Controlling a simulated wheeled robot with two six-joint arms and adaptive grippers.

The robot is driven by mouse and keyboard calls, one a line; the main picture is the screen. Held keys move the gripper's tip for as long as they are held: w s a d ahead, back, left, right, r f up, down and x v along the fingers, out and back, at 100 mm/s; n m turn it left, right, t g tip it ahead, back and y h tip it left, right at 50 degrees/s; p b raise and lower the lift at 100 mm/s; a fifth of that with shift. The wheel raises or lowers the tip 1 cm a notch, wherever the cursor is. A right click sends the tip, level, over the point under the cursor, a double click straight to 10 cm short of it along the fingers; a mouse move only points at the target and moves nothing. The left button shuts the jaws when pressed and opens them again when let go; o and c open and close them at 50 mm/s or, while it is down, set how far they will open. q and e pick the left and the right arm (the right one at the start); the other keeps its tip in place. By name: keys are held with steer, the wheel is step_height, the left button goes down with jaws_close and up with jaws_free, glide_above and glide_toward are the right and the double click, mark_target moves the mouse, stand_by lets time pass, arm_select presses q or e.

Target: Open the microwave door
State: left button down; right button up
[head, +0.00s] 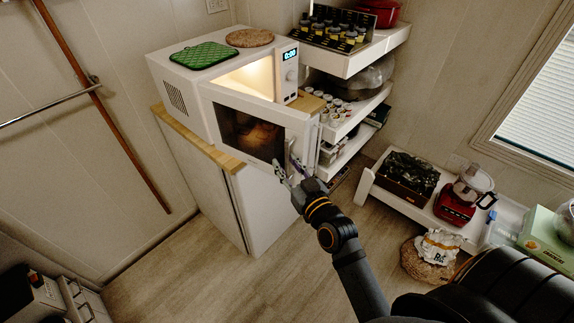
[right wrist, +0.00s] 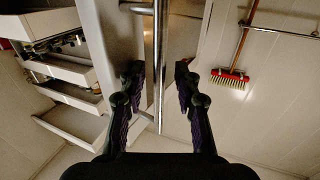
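The white microwave (head: 176,98) stands on a white cabinet with a wooden top. Its door (head: 250,132) is partly open, swung out toward me, and the lit interior (head: 256,77) shows above the door's top edge. The door handle (head: 292,152) is at the door's right end. My right gripper (head: 287,172) is at the handle. In the right wrist view the metal handle bar (right wrist: 160,60) runs between the parted fingers of my right gripper (right wrist: 158,84), with gaps visible beside it. My left gripper is out of view.
A green pot holder (head: 202,55) and a round cork mat (head: 250,38) lie on the microwave. White shelves (head: 345,66) with jars stand close to the right. A low shelf (head: 390,197) holds a red food processor (head: 455,205). The floor before the cabinet is clear.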

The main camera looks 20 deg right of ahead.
steer(key=shift+w, duration=0.1)
steer(key=s+d, duration=0.1)
steer(key=s, duration=1.1)
steer(key=s+d+f+g, duration=0.1)
steer(key=s+f+g, duration=0.15)
steer(key=f, duration=0.95)
steer(key=s+d+f+g+h, duration=0.1)
steer(key=d+f+g, duration=0.15)
steer(key=f, duration=1.05)
steer(key=s+d+f+g, duration=0.1)
steer(key=s+f+g, duration=0.15)
steer(key=f, duration=0.95)
steer(key=s+d+f+g+h, duration=0.1)
steer(key=s+d+f+g, duration=0.2)
steer(key=s+f+g, duration=0.6)
steer(key=s+f, duration=1.2)
steer(key=s, duration=0.1)
steer(key=shift+f+m, duration=0.3)
steer(key=shift+f, duration=0.1)
